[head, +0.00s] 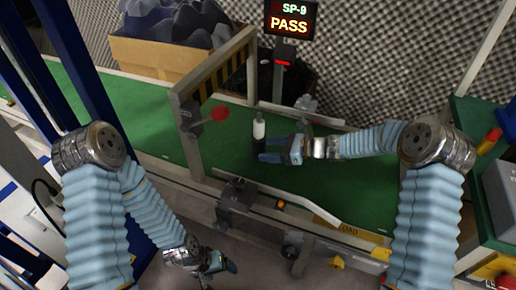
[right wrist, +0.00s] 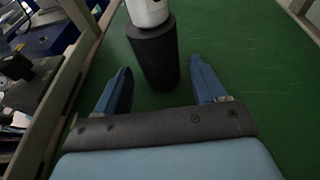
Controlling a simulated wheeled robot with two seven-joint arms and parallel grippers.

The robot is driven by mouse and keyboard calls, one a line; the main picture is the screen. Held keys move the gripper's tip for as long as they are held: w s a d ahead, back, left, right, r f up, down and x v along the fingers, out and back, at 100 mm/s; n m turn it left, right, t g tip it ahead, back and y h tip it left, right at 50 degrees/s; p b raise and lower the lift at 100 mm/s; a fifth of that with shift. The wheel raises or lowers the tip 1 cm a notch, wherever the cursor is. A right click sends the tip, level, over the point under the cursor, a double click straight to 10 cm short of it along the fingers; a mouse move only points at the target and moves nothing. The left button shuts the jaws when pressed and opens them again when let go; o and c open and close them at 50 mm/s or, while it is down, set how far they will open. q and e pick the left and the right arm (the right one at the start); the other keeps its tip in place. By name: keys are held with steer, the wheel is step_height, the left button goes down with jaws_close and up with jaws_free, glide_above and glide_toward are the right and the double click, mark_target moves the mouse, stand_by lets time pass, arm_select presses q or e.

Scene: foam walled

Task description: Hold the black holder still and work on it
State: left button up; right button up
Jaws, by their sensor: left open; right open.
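The black holder (head: 258,147) stands upright on the green belt (head: 340,180), with a white cylindrical piece (head: 259,129) in its top. In the right wrist view the holder (right wrist: 156,58) is between the fingertips of my right gripper (right wrist: 160,66), with green showing on both sides of it. My right gripper (head: 266,151) is open, reaching in from the right low over the belt. My left gripper (head: 226,268) is open and empty, hanging low in front of the belt, away from the holder. The white piece's top is cut off in the right wrist view.
A gate frame (head: 193,140) with a red disc (head: 220,113) spans the belt left of the holder. A screen (head: 290,19) reads "SP-9 PASS". A box of dark foam (head: 150,55) stands behind. A pale rail (head: 290,196) edges the belt; belt right of the holder is largely clear.

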mark_target(262, 149)
steer(key=shift+b+x, duration=0.35)
steer(key=shift+x, duration=1.25)
steer(key=shift+c, duration=0.4)
steer(key=c, duration=0.6)
